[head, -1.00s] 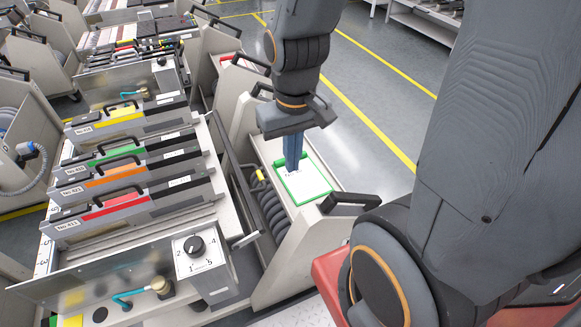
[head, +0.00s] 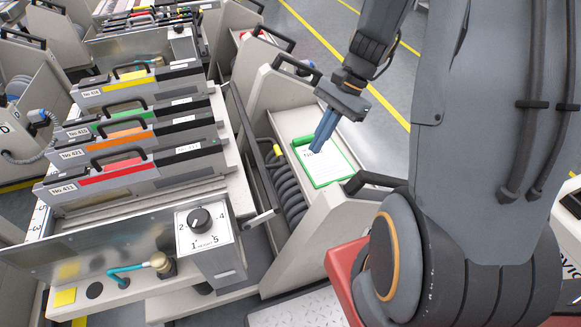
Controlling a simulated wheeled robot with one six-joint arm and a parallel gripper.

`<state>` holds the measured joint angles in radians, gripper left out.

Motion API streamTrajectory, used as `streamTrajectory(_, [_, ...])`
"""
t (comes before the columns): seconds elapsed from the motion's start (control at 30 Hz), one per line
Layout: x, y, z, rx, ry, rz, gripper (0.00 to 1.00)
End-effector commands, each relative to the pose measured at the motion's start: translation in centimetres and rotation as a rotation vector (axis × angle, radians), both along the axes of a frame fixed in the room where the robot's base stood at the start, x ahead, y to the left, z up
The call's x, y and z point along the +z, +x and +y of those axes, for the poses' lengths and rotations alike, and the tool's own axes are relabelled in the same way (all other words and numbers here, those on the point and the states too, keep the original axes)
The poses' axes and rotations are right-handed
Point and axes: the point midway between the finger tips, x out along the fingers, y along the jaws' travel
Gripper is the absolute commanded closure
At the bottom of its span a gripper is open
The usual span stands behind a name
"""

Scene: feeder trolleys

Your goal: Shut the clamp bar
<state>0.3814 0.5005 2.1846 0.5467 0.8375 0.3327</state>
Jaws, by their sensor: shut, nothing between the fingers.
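The clamp bar appears to be the long dark bar (head: 250,142) along the right side of the near feeder trolley (head: 226,160). A short grey lever-like end (head: 262,218) sticks out at its near end. I cannot tell the bar's exact position against the feeders. My gripper (head: 317,155) has blue fingers, which are shut and empty. It points down over the clipboard at the trolley's right, apart from the bar and to the right of it.
Several numbered feeders (head: 135,137) with black handles stand in the trolley. A dial box (head: 205,230) is at its front. A green-edged clipboard (head: 335,165) lies in a side bin beside a coiled dark hose (head: 287,190). Open floor with yellow lines (head: 400,75) lies behind right.

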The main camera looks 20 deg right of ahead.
Motion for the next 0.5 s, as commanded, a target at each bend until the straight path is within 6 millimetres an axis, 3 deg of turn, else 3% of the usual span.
streamTrajectory(0.03, [-2.2,1.3,-0.9,-0.097,0.043,0.033,1.0])
streamTrajectory(0.2, [-4.9,3.9,-2.7,-0.311,0.147,0.099,1.0])
streamTrajectory(0.5, [-5.4,4.8,-3.2,-0.383,0.185,0.12,1.0])
